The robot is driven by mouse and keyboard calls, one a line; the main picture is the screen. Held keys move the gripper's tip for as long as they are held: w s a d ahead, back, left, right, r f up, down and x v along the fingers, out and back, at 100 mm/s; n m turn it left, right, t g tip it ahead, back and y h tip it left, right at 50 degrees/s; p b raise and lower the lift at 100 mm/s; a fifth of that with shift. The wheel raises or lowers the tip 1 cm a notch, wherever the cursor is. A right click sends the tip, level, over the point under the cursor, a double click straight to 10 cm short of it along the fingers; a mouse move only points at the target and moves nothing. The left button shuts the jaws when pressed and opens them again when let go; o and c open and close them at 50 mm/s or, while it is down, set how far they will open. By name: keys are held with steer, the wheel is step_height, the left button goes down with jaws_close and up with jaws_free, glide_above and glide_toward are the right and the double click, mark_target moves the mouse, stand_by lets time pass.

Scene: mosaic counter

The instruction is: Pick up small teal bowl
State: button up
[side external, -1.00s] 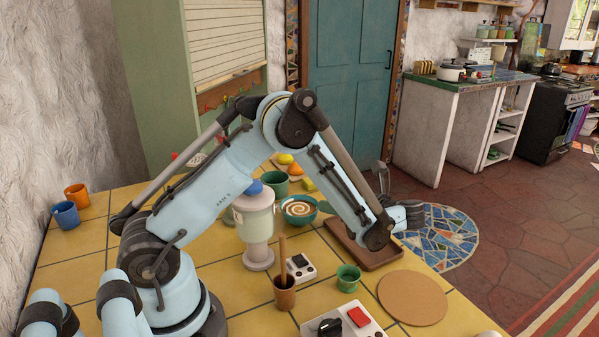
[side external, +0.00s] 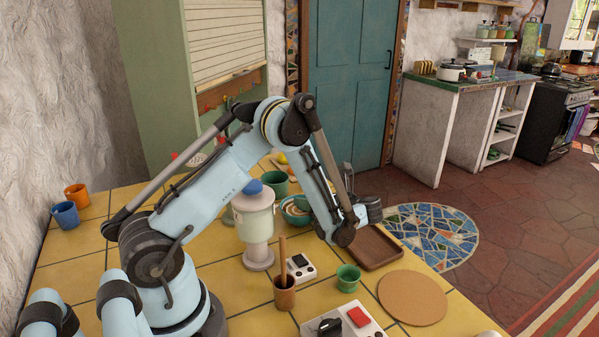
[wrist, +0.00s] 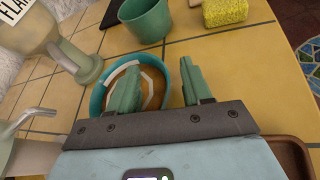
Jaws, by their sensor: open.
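The small teal bowl (side external: 292,207) stands on the yellow tiled counter beside the pale blender-like jar, partly covered by my arm in the side view. In the wrist view the teal bowl (wrist: 97,96) shows its rim and a brown and cream inside behind my fingers. My gripper (wrist: 160,88) is open, its two green fingers apart with nothing held. The left finger overlaps the bowl's inside and the right finger is near its right rim. The fingertips are hidden in the side view, and I cannot tell their height over the bowl.
The pale jar (side external: 254,222) stands close to the bowl's left. A green pot (side external: 276,182) and a yellow sponge (wrist: 224,11) are behind it. A brown tray (side external: 372,247) lies to the right. A green cup (side external: 348,277) and a round cork mat (side external: 412,298) are nearer.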

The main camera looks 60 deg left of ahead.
steer(key=shift+c, duration=0.3)
jaws_close()
